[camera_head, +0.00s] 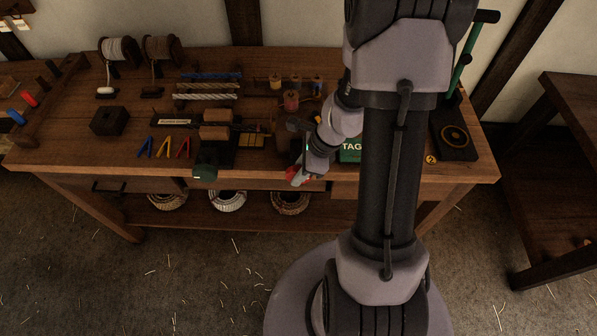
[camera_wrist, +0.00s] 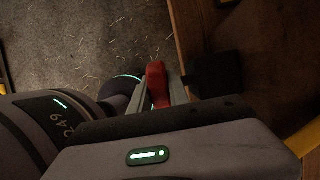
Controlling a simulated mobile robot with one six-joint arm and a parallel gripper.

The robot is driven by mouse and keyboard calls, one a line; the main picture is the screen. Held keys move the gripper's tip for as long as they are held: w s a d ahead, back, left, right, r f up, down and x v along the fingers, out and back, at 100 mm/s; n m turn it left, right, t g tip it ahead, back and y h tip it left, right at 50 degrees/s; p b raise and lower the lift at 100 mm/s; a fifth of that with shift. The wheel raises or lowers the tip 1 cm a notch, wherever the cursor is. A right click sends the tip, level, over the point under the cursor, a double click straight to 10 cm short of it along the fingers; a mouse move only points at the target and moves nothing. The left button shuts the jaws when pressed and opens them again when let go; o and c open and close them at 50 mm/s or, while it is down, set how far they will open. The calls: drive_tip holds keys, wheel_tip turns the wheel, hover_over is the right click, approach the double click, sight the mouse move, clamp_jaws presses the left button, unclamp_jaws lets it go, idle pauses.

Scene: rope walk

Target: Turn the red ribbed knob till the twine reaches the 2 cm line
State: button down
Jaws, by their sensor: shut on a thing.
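The red knob (camera_wrist: 155,82) shows in the wrist view between the two pale fingers of my gripper (camera_wrist: 158,92). My gripper is shut on it, close to the bench's front edge. The knob's ribs are too dark and small to make out. A dark block (camera_wrist: 214,75) lies just right of the knob in the wrist view. I cannot make out the twine or the 2 cm line; my arm covers part of that area.
The wooden bench (camera_head: 75,140) holds spools (camera_head: 119,50), rope samples (camera_head: 208,86), coloured clips (camera_head: 165,148) and a dark green knob (camera_head: 205,173) left of my gripper. Rope coils (camera_head: 227,200) sit on the shelf below.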

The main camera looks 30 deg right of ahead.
idle(0.4)
drive_tip(key=c, duration=1.2)
unclamp_jaws()
drive_tip(key=shift+c, duration=0.2)
drive_tip(key=p+v, duration=0.7)
drive_tip(key=v, duration=1)
drive_tip(key=shift+d+p, duration=0.2)
drive_tip(key=shift+p, duration=0.1)
drive_tip(key=shift+s+r, duration=0.1)
drive_tip(key=shift+r, duration=0.1)
